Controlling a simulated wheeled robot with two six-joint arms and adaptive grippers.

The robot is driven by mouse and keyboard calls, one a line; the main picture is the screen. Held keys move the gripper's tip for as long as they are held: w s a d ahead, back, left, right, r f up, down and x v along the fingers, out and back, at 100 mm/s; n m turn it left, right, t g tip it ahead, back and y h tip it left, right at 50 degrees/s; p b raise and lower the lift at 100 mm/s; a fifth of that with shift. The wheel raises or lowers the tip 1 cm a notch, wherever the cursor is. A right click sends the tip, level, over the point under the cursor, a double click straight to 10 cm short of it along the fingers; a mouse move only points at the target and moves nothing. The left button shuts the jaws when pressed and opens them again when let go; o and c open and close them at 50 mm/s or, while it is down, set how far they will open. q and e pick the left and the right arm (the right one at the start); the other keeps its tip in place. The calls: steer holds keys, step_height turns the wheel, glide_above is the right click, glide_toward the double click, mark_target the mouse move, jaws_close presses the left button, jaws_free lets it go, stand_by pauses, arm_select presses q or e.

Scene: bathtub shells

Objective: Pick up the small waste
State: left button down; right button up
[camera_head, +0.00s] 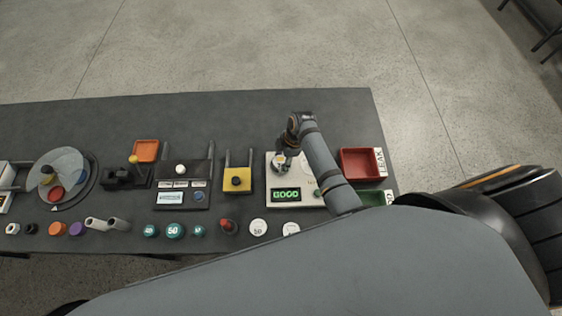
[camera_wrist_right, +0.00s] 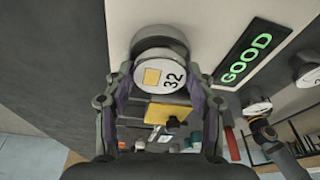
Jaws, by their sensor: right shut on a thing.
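My right gripper (camera_head: 284,150) is over the white station with the green "GOOD" display (camera_head: 286,195) in the head view. In the right wrist view the gripper (camera_wrist_right: 160,82) is shut on a round grey piece (camera_wrist_right: 160,45) with a white face, marked "32" and bearing a yellow square. The piece sits between the two fingertips, against or just above the white station; I cannot tell which. In the head view it is mostly hidden by the gripper. Nothing is plainly marked as small waste. My left gripper is not in view.
A red tray (camera_head: 360,163) and a green tray (camera_head: 372,198) stand right of the station. A yellow block (camera_head: 237,180), a dark panel (camera_head: 182,190), an orange tray (camera_head: 147,151) and a round turntable (camera_head: 62,180) stand left. Several small pieces line the table's front edge.

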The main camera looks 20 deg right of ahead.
steer(key=shift+r, duration=0.5)
steer(key=s+d+r+b, duration=0.3)
steer(key=s+d+r, duration=0.3)
steer(key=s+r, duration=0.6)
steer(key=shift+s, duration=0.25)
steer(key=shift+d, duration=0.1)
